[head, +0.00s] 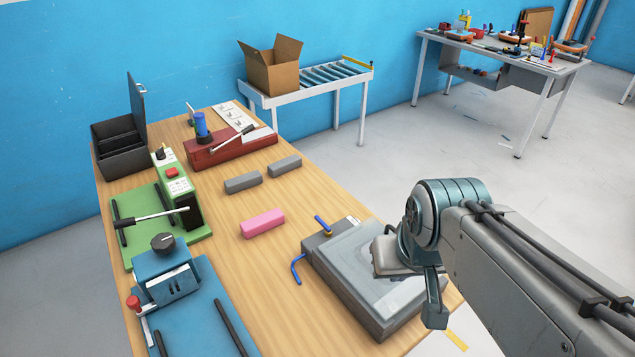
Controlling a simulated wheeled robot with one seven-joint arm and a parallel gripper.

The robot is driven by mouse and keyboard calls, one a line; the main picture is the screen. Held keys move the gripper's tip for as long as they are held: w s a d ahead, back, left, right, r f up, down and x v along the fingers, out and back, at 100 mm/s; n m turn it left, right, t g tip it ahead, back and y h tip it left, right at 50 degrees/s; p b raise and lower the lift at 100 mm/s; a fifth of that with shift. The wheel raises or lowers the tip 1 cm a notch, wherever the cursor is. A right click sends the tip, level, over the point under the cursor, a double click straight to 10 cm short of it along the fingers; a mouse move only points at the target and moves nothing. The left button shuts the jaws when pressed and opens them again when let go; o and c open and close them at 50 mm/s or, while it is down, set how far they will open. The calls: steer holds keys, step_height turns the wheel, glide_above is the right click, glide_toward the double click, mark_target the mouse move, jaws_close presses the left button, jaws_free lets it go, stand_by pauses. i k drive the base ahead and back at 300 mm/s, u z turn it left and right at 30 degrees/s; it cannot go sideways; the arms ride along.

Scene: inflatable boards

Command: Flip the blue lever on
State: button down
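A grey flat machine (345,290) sits at the front right of the wooden table. A thin, bent blue lever (297,268) sticks out from its left side. A second, short blue handle (323,225) is tilted on its back part, by a brass-coloured fitting. I cannot tell which of the two is the lever named, or its on or off position. My gripper (435,312) hangs over the right side of the grey machine, to the right of both blue parts and apart from them. Its fingers are mostly hidden by the wrist, so its opening does not show.
A blue machine (170,275) with a red-knobbed lever, a green machine (150,220) and a red machine (230,148) line the left and back. A pink block (262,222) and grey blocks (243,183) lie mid-table. Bare wood lies left of the grey machine.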

mark_target(328, 232)
steer(key=k, duration=0.5)
steer(key=z, duration=1.45)
steer(key=i, duration=1.05)
steer(key=u, duration=2.5)
